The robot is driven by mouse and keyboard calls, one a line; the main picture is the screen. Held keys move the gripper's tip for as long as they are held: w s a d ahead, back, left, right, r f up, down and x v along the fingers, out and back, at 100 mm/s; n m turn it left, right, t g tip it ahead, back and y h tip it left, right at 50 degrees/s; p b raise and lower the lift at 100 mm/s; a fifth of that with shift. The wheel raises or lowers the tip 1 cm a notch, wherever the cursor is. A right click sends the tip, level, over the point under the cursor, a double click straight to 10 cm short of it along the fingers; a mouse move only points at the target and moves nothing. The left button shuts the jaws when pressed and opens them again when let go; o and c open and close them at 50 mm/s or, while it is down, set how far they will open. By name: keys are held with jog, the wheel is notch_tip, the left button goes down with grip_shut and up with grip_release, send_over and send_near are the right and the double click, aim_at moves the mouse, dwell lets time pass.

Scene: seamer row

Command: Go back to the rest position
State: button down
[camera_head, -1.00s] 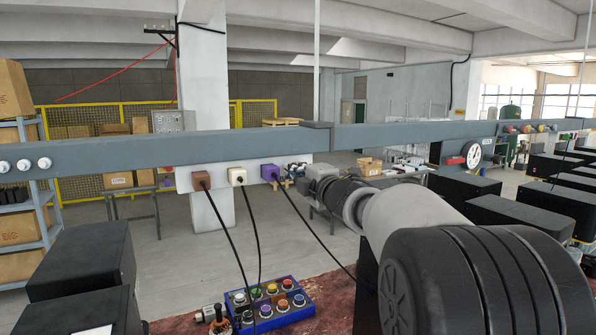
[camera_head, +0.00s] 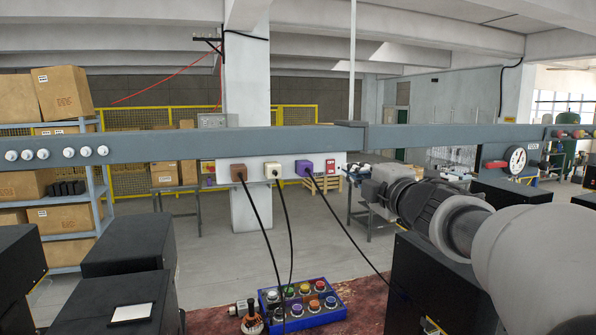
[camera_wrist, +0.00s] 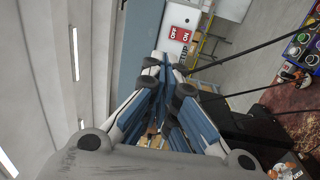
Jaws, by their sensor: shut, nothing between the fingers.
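My gripper (camera_wrist: 164,62) shows in the wrist view with its blue and grey fingers together and nothing between them. In the head view my arm reaches in from the right and ends in front of the grey rail; the fingers are hard to make out there. The gripper is apart from the plugs and the button box.
A grey rail (camera_head: 120,150) crosses the view. Brown (camera_head: 238,172), white (camera_head: 272,170) and purple (camera_head: 304,168) plugs sit on a white panel, with cables hanging down. A blue button box (camera_head: 303,305) lies below. Black machines (camera_head: 128,240) stand at left. A red-and-white sign (camera_wrist: 180,35) shows in the wrist view.

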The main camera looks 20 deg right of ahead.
jog(key=s+a+f+m+g+h+b, duration=0.1)
jog(key=s+a+f+m+g+b, duration=0.15)
jog(key=s+f+m+b, duration=0.6)
jog(key=s+a+f+m+g+h+b, duration=0.2)
jog(key=s+f+g, duration=0.15)
jog(key=f, duration=1.05)
jog(key=s+a+f+m+g+h+b, duration=0.1)
jog(key=s+a+f+m+g+b, duration=0.15)
jog(key=s+f+m+b, duration=0.6)
jog(key=s+a+f+g+y+b, duration=0.1)
jog(key=s+a+f+g, duration=0.1)
jog(key=s+a+f, duration=0.2)
jog(key=s+a+f+g+y+b, duration=0.2)
jog(key=s+a+f, duration=0.3)
jog(key=s+f, duration=0.5)
notch_tip(320, 180, down, 7)
jog(key=shift+s+a+f+n+g, duration=0.1)
jog(key=shift+s+a+n+g, duration=0.25)
jog(key=shift+g, duration=0.4)
